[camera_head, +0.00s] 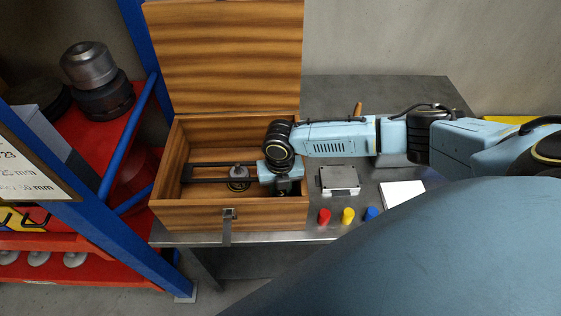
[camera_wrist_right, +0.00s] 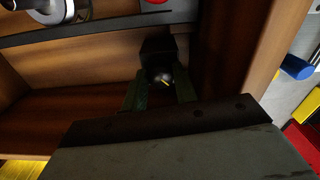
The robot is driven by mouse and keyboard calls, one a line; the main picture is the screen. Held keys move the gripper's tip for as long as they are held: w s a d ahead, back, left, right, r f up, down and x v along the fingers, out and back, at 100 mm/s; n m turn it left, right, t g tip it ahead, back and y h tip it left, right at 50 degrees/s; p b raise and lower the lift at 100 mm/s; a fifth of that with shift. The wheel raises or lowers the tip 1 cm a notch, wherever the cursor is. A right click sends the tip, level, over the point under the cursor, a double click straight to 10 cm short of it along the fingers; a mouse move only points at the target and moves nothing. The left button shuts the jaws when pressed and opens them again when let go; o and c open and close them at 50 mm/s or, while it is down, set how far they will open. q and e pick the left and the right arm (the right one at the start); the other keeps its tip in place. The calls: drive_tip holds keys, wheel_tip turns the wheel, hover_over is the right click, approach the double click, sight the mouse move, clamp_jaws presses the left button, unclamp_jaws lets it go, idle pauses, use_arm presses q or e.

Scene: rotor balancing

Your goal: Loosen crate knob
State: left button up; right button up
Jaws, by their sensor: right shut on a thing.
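The open wooden crate (camera_head: 190,216) stands on the metal table. A dark bar (camera_head: 207,180) runs across its inside, with a round metal part (camera_head: 238,175) on it. My right gripper (camera_head: 287,189) reaches down into the right end of the crate. In the right wrist view, its two dark green fingers (camera_wrist_right: 161,92) are shut on a small dark knob (camera_wrist_right: 163,76) with a yellow mark, in front of a black block (camera_wrist_right: 158,50). The gripper hides the knob in the head view. My left gripper is not in view.
The raised lid (camera_head: 225,55) stands behind the crate. To the right are a grey device (camera_head: 339,179), a white sheet (camera_head: 402,194) and red (camera_head: 324,216), yellow (camera_head: 348,215) and blue (camera_head: 371,213) pieces. A blue-framed red shelf (camera_head: 100,165) stands close left. The crate wall is near the gripper.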

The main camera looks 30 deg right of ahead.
drive_tip(key=shift+n, duration=0.7)
drive_tip(key=o, duration=1)
drive_tip(key=shift+c, duration=0.2)
drive_tip(key=shift+r, duration=0.1)
wheel_tip(320, 180, up, 13)
drive_tip(key=shift+r+b, duration=0.15)
drive_tip(key=shift+b, duration=0.2)
drive_tip(key=shift+a, duration=0.1)
